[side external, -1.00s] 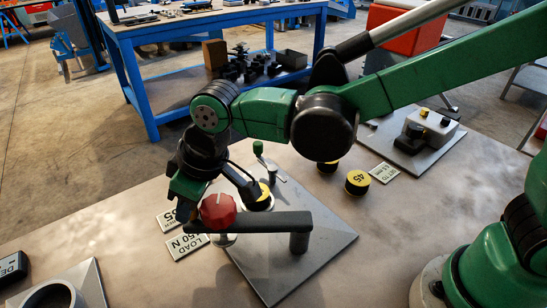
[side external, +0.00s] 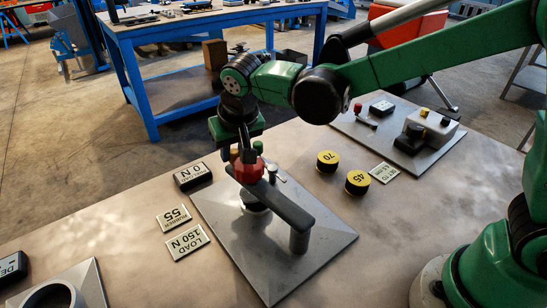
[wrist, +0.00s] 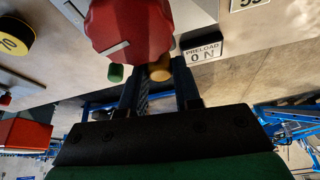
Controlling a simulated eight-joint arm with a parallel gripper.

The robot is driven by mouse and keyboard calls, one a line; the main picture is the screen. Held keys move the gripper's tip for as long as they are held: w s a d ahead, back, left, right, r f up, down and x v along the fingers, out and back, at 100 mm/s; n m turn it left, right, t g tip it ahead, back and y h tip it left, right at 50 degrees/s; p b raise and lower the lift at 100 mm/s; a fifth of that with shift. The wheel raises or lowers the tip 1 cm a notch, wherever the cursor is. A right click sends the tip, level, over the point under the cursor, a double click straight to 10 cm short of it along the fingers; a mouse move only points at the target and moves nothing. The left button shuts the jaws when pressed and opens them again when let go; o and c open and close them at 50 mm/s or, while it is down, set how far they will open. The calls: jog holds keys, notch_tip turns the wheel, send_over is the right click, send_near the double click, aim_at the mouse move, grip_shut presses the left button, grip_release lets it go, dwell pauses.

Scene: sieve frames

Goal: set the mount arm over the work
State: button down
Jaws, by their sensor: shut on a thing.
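The mount arm (side external: 281,205) is a dark grey bar on a round post (side external: 299,241), standing on a grey base plate (side external: 325,235). A red knob (side external: 249,172) sits at its free end and fills the top of the wrist view (wrist: 130,28). A small green-topped part (side external: 265,165) stands behind the knob.
A preload block reading 0 N (side external: 193,175), a load plate (side external: 187,242) and a 55 plate (side external: 173,217) lie left. A second plate with a grey box (side external: 432,128) is at back right.

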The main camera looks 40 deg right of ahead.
jog(key=shift+d+m+h, duration=0.3)
jog(key=shift+d+m, duration=0.2)
jog(key=shift+d, duration=0.25)
jog(key=c, duration=0.6)
grip_release()
jog(key=shift+v, duration=2.8)
